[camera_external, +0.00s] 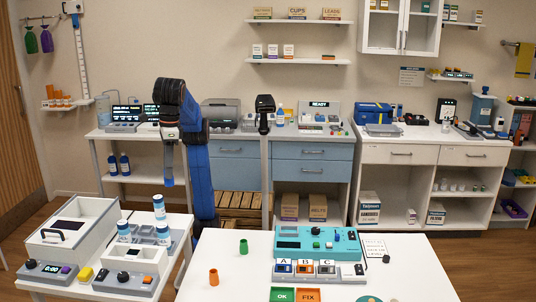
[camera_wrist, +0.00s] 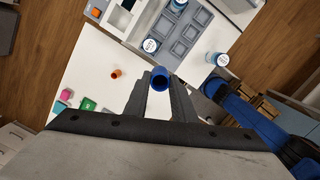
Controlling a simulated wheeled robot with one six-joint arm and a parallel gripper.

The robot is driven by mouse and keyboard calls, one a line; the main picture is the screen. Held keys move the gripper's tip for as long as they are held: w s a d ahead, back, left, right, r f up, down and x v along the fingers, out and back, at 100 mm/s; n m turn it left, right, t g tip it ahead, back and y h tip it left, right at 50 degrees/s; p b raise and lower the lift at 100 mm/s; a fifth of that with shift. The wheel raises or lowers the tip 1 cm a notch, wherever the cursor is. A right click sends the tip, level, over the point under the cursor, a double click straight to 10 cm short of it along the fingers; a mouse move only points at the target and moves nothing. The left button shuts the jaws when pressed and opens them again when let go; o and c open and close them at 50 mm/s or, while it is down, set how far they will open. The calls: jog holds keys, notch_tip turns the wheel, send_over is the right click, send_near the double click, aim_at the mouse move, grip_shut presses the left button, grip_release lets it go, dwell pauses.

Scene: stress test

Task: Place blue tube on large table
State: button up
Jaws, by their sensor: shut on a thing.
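The blue tube (camera_external: 169,182) hangs upright below my gripper (camera_external: 168,168), in the air, apart from any surface. In the wrist view my gripper (camera_wrist: 160,84) is shut on the tube, whose round open end (camera_wrist: 160,80) shows between the two dark fingers. The large table (camera_external: 222,284) is the white one at the front right of the external view, and its white top also shows at the left of the wrist view (camera_wrist: 88,72). In the external view my gripper appears above and behind the smaller left table.
An orange cup (camera_external: 213,277) and a green cup (camera_external: 243,246) stand on the large table, with a teal device (camera_external: 318,241) and OK and FIX tiles (camera_external: 296,294) to their right. The smaller table holds a white box (camera_external: 70,222) and blue-white bottles (camera_external: 159,207). The large table's left part has free room.

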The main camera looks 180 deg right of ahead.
jog(key=s+a+n, duration=0.3)
jog(key=a+n, duration=0.1)
jog(key=a, duration=1.2)
jog(key=shift+w+d+f, duration=0.1)
jog(key=shift+f, duration=7.75)
jog(key=shift+w+d+f, duration=0.1)
jog(key=shift+f, duration=7.75)
jog(key=shift+f, duration=0.1)
jog(key=o, duration=1)
jog(key=r, duration=0.8)
jog(key=s+a+r, duration=0.1)
jog(key=r, duration=0.3)
jog(key=shift+r, duration=0.1)
